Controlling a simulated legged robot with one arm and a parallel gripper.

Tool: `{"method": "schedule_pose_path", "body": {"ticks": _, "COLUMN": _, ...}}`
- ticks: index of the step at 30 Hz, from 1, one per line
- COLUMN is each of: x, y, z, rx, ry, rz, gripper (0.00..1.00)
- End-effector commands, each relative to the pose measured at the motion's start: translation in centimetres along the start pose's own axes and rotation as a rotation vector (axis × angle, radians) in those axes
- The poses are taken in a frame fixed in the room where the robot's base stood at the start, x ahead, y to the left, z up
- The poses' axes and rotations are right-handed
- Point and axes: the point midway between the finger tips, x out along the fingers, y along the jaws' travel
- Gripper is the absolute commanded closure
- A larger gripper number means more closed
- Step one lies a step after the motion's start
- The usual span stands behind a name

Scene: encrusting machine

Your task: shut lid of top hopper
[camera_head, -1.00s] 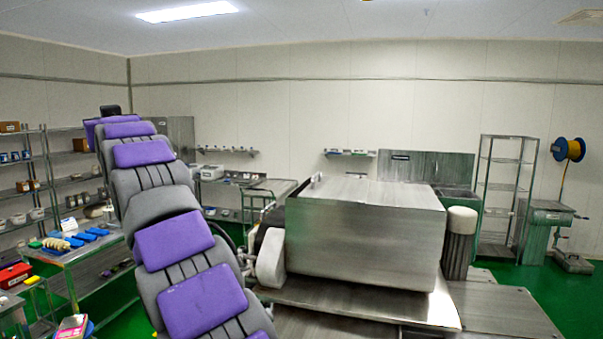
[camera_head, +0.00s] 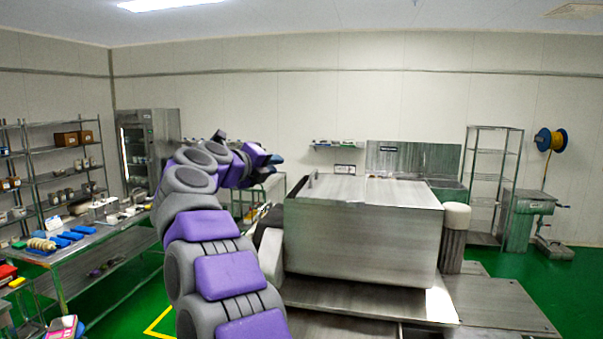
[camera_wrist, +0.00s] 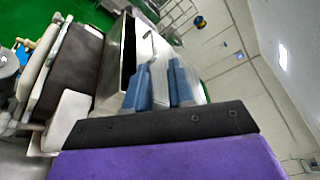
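The encrusting machine's big steel box (camera_head: 360,236) stands right of centre in the head view, with a flat top and a small upright handle at its left edge. I cannot tell for sure which part is the hopper lid. My gripper (camera_head: 274,160) is above and left of the box, its blue fingertips pointing right. In the wrist view, my gripper (camera_wrist: 160,88) shows two blue fingers apart with nothing between them. Beyond them is a steel edge (camera_wrist: 112,55) beside a dark gap and a pale panel with a slot. The fingers seem not to touch it, though they cover part.
A steel table (camera_head: 100,245) with blue items and shelving (camera_head: 60,165) stand at the left. A grey cylinder (camera_head: 455,230) stands at the box's right. A lower steel deck (camera_head: 370,298) juts out in front.

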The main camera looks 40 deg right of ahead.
Motion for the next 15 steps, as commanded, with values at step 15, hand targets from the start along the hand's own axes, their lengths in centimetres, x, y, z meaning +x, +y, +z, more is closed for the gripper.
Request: {"method": "schedule_pose_path", "body": {"ticks": 15, "x": 4.7, "y": 2.1, "z": -1.1, "rx": 0.001, "ry": 0.056, "rz": 0.039, "gripper": 0.77}}
